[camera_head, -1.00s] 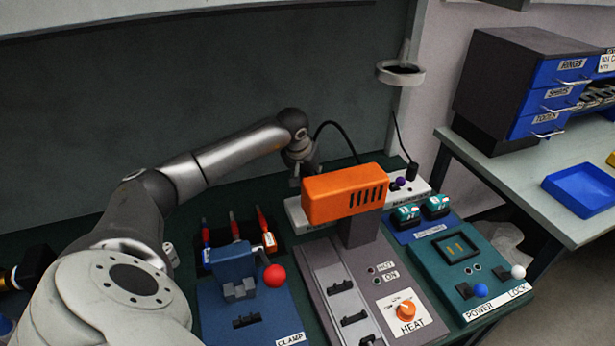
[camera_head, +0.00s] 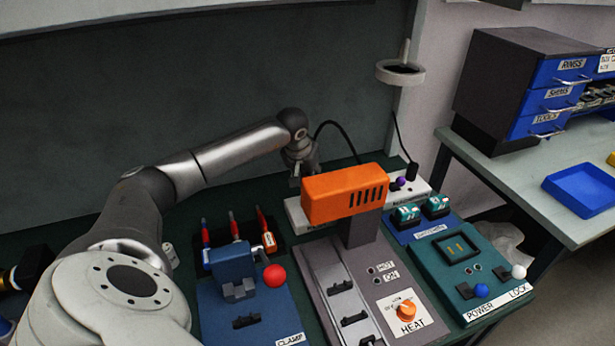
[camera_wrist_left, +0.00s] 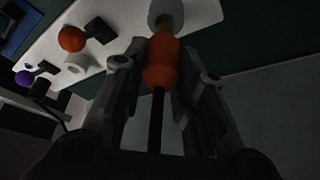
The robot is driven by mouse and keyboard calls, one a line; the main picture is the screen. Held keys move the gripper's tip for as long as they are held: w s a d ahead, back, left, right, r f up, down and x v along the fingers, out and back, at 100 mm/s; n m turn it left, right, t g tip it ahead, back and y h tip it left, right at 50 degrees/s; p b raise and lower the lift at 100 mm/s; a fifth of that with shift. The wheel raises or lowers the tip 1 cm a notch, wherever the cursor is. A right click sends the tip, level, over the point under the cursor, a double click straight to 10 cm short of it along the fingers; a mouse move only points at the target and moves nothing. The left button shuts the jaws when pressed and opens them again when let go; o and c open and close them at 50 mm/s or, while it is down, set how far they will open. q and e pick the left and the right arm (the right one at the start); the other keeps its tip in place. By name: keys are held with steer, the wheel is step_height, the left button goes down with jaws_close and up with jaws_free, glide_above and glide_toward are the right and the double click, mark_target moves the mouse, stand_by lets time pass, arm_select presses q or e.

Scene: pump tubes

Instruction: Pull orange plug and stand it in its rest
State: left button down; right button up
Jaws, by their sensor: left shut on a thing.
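The orange plug (camera_wrist_left: 161,62) shows in the left wrist view, with a black cable running from its near end. My left gripper (camera_wrist_left: 158,72) is shut on it, one finger on each side. The plug's far end meets a pale grey round fitting (camera_wrist_left: 166,13) at the edge of a white strip; I cannot tell how deep it sits there. In the head view my left gripper (camera_head: 296,180) is at the back of the bench, partly hidden behind the orange heater, which hides the plug. My right gripper is not in view.
The orange heater (camera_head: 343,194) stands in front of my gripper. A blue clamp (camera_head: 233,262) and red-tipped tools (camera_head: 235,231) are at left.

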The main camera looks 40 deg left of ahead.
arm_select(q)
steer(key=shift+f+b, duration=1.4)
steer(key=shift+f, duration=0.4)
steer(key=c, duration=1.1)
jaws_free()
steer(key=shift+r, duration=0.1)
steer(key=v, duration=1.2)
steer(key=shift+w, duration=0.1)
